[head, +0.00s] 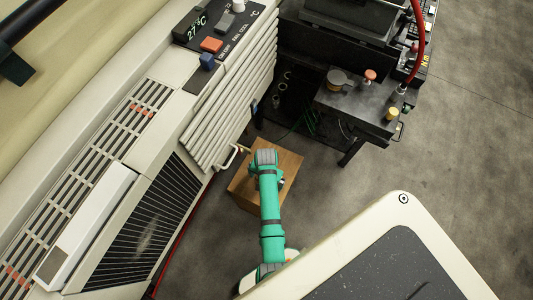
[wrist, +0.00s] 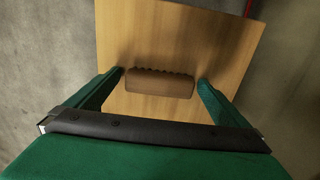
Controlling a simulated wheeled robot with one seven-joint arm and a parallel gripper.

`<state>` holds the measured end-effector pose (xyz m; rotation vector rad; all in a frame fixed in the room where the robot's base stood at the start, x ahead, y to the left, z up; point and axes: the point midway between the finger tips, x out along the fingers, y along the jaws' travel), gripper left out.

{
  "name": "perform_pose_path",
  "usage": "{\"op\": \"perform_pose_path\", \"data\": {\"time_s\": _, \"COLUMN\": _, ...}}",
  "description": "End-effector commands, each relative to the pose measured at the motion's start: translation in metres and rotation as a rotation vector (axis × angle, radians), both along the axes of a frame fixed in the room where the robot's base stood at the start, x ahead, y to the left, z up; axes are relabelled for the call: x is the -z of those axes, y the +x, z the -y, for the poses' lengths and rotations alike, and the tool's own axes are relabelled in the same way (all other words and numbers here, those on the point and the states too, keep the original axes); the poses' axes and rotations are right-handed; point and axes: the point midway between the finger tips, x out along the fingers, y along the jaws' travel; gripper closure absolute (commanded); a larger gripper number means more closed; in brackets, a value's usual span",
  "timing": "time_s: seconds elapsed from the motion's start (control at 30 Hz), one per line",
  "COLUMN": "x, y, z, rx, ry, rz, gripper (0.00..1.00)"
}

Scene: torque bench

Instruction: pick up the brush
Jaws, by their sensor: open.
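The brush (wrist: 160,83) shows in the wrist view as a short brown block with a scalloped far edge. It lies crosswise on a light wooden top (wrist: 180,40). My gripper (wrist: 162,79) is open, with one green finger near each end of the brush. The left fingertip is very close to the brush's left end; a small gap shows at the right end. I cannot tell whether the left one touches. In the head view my green arm reaches over the wooden box (head: 289,166), and the brush is hidden there.
A large beige machine (head: 176,95) with slatted vents and a handle (head: 229,157) stands close to the box's left. A dark bench (head: 357,108) with small knobs and a red hose stands beyond it. Grey floor (head: 470,150) is clear at the right.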

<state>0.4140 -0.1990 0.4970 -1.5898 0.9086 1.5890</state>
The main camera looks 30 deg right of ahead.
Motion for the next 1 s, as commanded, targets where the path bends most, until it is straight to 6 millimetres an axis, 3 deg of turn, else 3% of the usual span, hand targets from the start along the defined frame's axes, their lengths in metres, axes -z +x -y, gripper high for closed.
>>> {"op": "perform_pose_path", "data": {"time_s": 0.07, "x": 0.0, "y": 0.0, "z": 0.0, "rx": 0.0, "ry": 0.0, "rz": 0.0, "gripper": 0.0}}
{"op": "perform_pose_path", "data": {"time_s": 0.1, "x": 0.0, "y": 0.0, "z": 0.0, "rx": 0.0, "ry": 0.0, "rz": 0.0, "gripper": 0.05}}
{"op": "perform_pose_path", "data": {"time_s": 0.27, "x": 0.0, "y": 0.0, "z": 0.0, "rx": 0.001, "ry": 0.0, "rz": 0.0, "gripper": 0.43}}
{"op": "perform_pose_path", "data": {"time_s": 0.3, "x": 0.0, "y": 0.0, "z": 0.0, "rx": 0.001, "ry": 0.0, "rz": 0.0, "gripper": 0.45}}
{"op": "perform_pose_path", "data": {"time_s": 0.73, "x": -0.008, "y": 0.0, "z": 0.0, "rx": 0.001, "ry": 0.0, "rz": 0.001, "gripper": 0.45}}
{"op": "perform_pose_path", "data": {"time_s": 0.9, "x": -0.033, "y": 0.001, "z": 0.001, "rx": 0.001, "ry": -0.002, "rz": 0.003, "gripper": 0.45}}
{"op": "perform_pose_path", "data": {"time_s": 1.0, "x": -0.048, "y": -0.015, "z": -0.006, "rx": 0.001, "ry": 0.0, "rz": 0.001, "gripper": 0.45}}
